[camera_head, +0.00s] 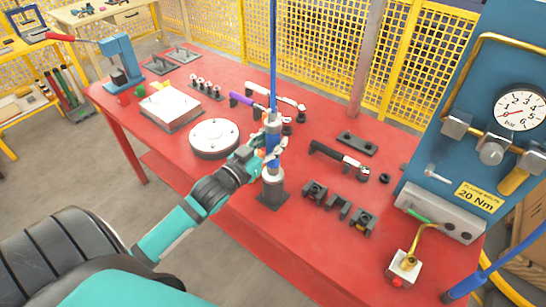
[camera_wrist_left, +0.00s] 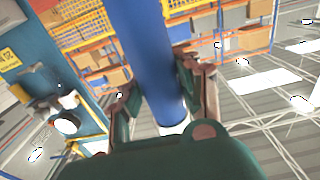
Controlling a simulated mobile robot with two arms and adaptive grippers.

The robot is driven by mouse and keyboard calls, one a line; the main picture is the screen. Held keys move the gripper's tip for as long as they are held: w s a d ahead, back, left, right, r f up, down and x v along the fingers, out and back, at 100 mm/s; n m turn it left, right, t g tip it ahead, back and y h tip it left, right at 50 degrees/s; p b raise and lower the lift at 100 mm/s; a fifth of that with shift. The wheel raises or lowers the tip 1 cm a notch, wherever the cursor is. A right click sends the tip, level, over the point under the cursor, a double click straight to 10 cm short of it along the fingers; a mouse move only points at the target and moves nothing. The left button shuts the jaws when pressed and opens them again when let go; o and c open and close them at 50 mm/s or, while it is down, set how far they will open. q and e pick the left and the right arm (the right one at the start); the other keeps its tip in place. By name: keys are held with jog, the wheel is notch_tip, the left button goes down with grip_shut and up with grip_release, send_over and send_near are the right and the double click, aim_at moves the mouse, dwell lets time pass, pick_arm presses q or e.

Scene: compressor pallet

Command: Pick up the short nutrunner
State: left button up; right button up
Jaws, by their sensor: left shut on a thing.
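The short nutrunner, an upright tool with a blue and grey body (camera_head: 272,135), stands near the front middle of the red table, with a blue hose rising from its top. Its lower end meets a grey cylindrical holder (camera_head: 272,184) on a dark base; I cannot tell whether it is seated there or lifted slightly. My left gripper (camera_head: 268,158) comes in from the left and is shut on the nutrunner's body. In the left wrist view, the blue body (camera_wrist_left: 148,65) runs between the two fingers (camera_wrist_left: 158,98). My right gripper is not in view.
The red table (camera_head: 310,235) holds a white round flange (camera_head: 214,138), a square plate (camera_head: 171,107), a black-handled tool (camera_head: 340,158), a purple-handled tool (camera_head: 245,101) and dark blocks (camera_head: 338,207). A blue gauge panel (camera_head: 470,130) stands at the right.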

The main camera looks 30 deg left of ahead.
pick_arm(q)
grip_shut()
jog(key=shift+r, duration=0.15)
